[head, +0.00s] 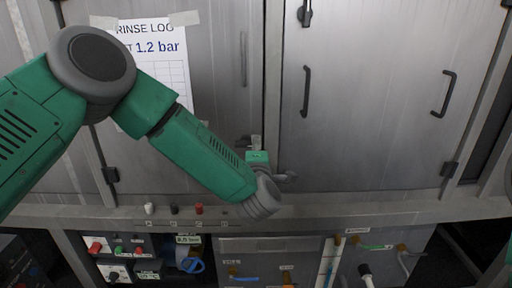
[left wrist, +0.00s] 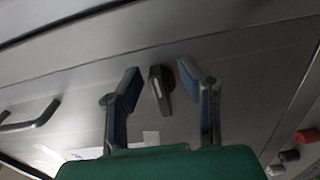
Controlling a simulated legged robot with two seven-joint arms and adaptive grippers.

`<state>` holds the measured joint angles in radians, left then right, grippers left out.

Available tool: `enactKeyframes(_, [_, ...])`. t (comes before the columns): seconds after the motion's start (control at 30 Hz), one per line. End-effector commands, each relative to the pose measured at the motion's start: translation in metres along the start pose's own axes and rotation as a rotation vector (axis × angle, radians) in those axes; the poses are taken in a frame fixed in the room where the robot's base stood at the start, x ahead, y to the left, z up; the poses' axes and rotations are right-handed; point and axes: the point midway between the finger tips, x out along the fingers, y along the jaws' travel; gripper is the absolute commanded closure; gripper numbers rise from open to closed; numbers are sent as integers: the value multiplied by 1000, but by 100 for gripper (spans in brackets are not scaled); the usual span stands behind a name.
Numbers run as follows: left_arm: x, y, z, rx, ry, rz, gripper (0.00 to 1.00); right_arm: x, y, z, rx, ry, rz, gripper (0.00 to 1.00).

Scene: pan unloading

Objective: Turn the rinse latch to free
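The rinse latch (left wrist: 161,94) is a small dark lever with a paler strip, on the grey metal panel. In the left wrist view it lies between the two fingers of my left gripper (left wrist: 160,77), nearly in line with them and slightly tilted. The fingers are apart, with a visible gap on each side of the latch. In the head view my left gripper (head: 255,142) is at the panel near the post between the doors, largely hidden by my green wrist. I cannot make out the latch there. My right gripper is not in view.
A dark door handle (head: 305,91) and another (head: 447,94) stick out on the right. A taped rinse log sheet (head: 152,50) hangs behind my arm. White, black and red knobs (head: 199,208) sit on the ledge below. Boxes with a blue loop (head: 190,264) fill the lower shelf.

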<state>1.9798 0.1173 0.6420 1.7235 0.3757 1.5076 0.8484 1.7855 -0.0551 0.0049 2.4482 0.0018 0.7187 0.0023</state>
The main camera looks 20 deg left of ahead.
Motion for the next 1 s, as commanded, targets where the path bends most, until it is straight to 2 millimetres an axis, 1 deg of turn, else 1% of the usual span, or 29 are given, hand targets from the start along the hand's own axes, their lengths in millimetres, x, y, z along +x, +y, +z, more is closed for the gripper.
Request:
enactKeyframes(0.1, [-26,-1,1,1,-5,-3,67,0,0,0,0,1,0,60])
enactKeyframes(0.3, [-68,-2,1,2,-3,-5,67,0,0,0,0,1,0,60])
enactKeyframes(0.4, [-84,-3,1,2,-2,-7,67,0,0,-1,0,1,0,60])
enactKeyframes(0.5, [-94,-4,1,3,-2,-6,67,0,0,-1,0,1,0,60])
enactKeyframes(0.63, [-101,-3,0,3,-1,-5,67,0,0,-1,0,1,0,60])
enactKeyframes(0.9, [-102,-4,0,2,0,-5,67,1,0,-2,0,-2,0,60])
enactKeyframes(0.97, [-102,-6,0,11,-6,-10,67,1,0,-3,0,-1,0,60])
enactKeyframes(1.0, [-103,-12,0,30,-17,-20,67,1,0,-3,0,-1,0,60])
